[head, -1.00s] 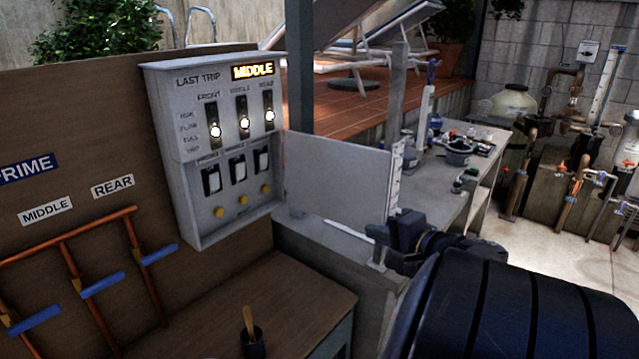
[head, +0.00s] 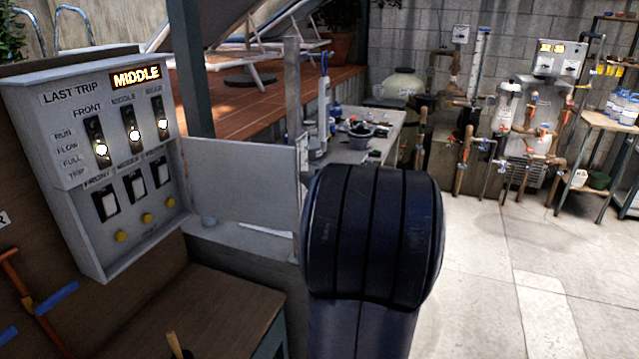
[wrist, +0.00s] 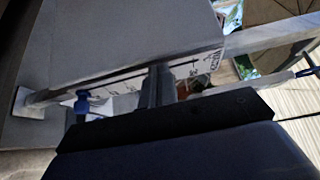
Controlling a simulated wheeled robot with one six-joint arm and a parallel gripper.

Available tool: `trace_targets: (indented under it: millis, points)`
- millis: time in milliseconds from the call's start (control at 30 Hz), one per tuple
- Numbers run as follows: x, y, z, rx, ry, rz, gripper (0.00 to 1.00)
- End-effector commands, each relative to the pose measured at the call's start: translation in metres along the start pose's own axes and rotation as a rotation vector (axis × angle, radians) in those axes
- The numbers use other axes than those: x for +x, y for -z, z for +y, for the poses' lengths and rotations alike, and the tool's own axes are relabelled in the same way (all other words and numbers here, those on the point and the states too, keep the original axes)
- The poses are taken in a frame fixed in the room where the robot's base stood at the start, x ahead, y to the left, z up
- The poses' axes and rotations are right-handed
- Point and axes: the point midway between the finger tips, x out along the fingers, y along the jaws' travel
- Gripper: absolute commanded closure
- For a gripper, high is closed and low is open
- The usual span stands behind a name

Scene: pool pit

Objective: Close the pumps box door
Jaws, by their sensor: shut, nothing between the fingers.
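The pumps box (head: 95,150) is a grey panel on the wooden board at the left of the head view, with "LAST TRIP" and a lit "MIDDLE" sign, lit switches and yellow buttons. Its door (head: 240,180) stands wide open, a flat grey sheet reaching right from the box's right side. My dark arm hides my gripper in the head view, close to the door's outer end. In the wrist view my gripper (wrist: 156,86) is shut and empty. It is beside a grey panel (wrist: 120,35) with a marked edge, apparently the door; I cannot tell whether they touch.
A wooden bench (head: 215,310) lies below the box. A grey post (head: 190,75) stands behind the door. A worktop (head: 365,145) with small items is beyond. Pipes and valves (head: 530,130) line the back wall. Pale floor (head: 520,260) is clear at right.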

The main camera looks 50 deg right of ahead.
Motion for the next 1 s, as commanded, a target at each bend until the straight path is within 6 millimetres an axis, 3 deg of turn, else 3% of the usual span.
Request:
trace_targets:
  millis: [267, 667, 1000]
  points:
    - [0.014, -0.001, 0.0, 0.001, 0.0, -0.001, 1.0]
    - [0.012, -0.003, 0.001, -0.002, -0.001, 0.006, 1.0]
    - [0.001, -0.024, 0.005, -0.009, -0.001, 0.078, 1.0]
